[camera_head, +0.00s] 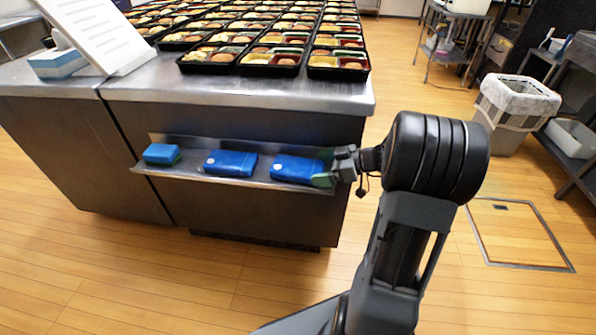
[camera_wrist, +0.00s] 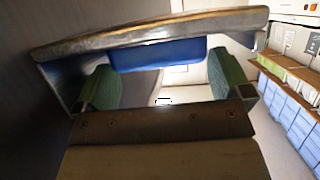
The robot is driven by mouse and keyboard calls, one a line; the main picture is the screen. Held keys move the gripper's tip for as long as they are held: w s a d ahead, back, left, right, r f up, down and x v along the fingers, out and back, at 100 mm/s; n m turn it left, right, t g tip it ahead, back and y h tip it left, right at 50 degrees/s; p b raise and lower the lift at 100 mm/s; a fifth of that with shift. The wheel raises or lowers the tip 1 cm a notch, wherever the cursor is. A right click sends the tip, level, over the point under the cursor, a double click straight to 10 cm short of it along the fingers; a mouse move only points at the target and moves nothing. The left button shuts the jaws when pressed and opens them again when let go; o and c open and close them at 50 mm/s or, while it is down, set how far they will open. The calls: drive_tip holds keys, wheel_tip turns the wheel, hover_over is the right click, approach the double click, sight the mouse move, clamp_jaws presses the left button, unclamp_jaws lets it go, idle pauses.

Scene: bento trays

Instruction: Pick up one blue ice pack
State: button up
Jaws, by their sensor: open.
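Two blue ice packs lie on a narrow metal shelf (camera_head: 190,172) on the front of the counter: one in the middle (camera_head: 230,163) and one at the right (camera_head: 293,169). My gripper (camera_head: 322,167) is at the shelf's right end, its green-padded fingers beside the right ice pack's end. In the wrist view my gripper (camera_wrist: 165,82) is open, with a finger on each side, and a blue ice pack (camera_wrist: 158,55) shows ahead between the fingertips. I cannot tell whether the fingers touch it.
A smaller blue block with a green underside (camera_head: 162,154) sits at the shelf's left end. Many filled bento trays (camera_head: 338,62) cover the steel counter (camera_head: 240,90) above the shelf. A lined bin (camera_head: 515,105) stands at the right. The wooden floor in front is clear.

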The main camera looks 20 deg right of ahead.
sight(298, 169)
drive_tip(key=shift+x, duration=1.15)
drive_tip(key=c, duration=0.7)
